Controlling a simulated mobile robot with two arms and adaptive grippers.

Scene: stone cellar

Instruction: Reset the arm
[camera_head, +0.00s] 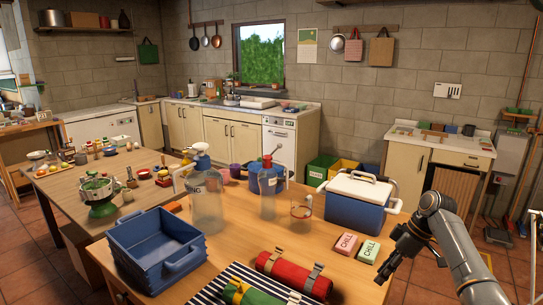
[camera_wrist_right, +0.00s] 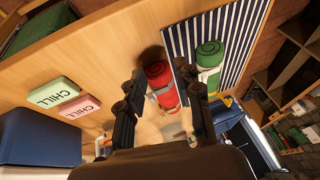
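My right arm comes in from the lower right of the head view. Its dark right gripper (camera_head: 386,268) hangs by the table's right edge, beside the pink and green chill packs. In the right wrist view the two fingers of the right gripper (camera_wrist_right: 160,74) stand wide apart with nothing held between them. A red strapped roll (camera_wrist_right: 160,84) shows beyond the gap, apart from the fingers. A small dark tip at the bottom left of the head view may be my left gripper (camera_head: 122,298); its fingers cannot be made out.
The wooden table (camera_head: 250,233) carries a blue crate (camera_head: 130,268), a glass jug (camera_head: 207,208), a blue cooler (camera_head: 352,213), a pink chill pack (camera_head: 346,243), a green chill pack (camera_head: 369,250), the red roll (camera_head: 295,275) and a striped mat (camera_head: 222,284). Open tiled floor lies right of the table.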

